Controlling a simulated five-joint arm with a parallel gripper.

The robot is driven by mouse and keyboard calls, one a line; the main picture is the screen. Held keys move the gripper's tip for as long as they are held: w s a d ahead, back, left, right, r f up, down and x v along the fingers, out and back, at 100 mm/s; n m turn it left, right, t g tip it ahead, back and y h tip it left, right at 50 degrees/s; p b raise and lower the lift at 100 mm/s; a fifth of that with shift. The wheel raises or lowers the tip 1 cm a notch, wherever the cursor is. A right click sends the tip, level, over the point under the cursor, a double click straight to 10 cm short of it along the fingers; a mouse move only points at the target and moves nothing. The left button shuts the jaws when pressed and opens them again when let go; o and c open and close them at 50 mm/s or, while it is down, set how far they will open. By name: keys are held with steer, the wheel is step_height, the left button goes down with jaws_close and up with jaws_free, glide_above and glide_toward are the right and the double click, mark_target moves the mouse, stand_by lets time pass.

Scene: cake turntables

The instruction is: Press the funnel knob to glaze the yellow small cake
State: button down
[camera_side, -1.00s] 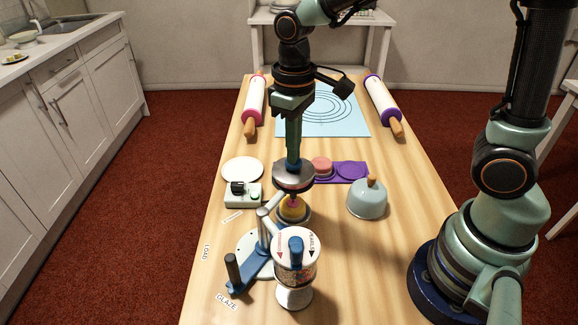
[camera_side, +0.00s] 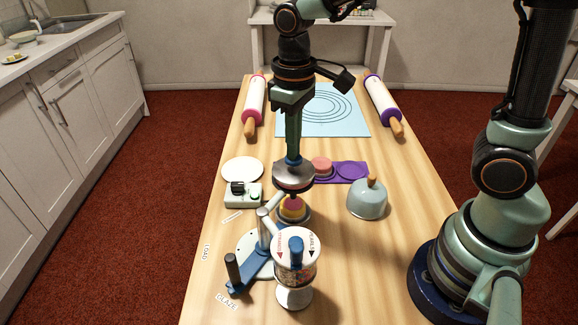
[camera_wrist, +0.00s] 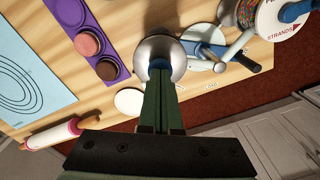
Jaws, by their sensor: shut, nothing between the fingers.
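The silver funnel (camera_side: 293,178) with its blue knob (camera_side: 292,162) stands over the yellow small cake (camera_side: 291,214). The cake has a pink-magenta layer on its top and sits in a round grey holder under the funnel. My gripper (camera_side: 293,156) is shut, points straight down and meets the knob from above. The wrist view shows my closed fingertips (camera_wrist: 158,73) at the blue knob (camera_wrist: 158,64) over the metal dome; the dome hides the cake there.
A turntable with a blue arm and black handle (camera_side: 232,268) and a sprinkle dispenser (camera_side: 296,262) stand in front. A grey-blue dome lid (camera_side: 367,202) is right. A purple tray (camera_side: 350,171), white plate (camera_side: 242,170) and small switch box (camera_side: 242,195) are nearby. The right front table is clear.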

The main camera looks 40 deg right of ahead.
steer(key=shift+f, duration=0.5)
stand_by(0.3)
stand_by(0.4)
steer(key=shift+r, duration=3.55)
steer(key=s+d+r+m+t, duration=0.1)
steer(key=s+d+m+t, duration=0.2)
steer(key=s+d+t, duration=0.2)
steer(key=shift+s+d+t, duration=0.2)
steer(key=shift+d+t, duration=0.1)
steer(key=shift+d, duration=1.45)
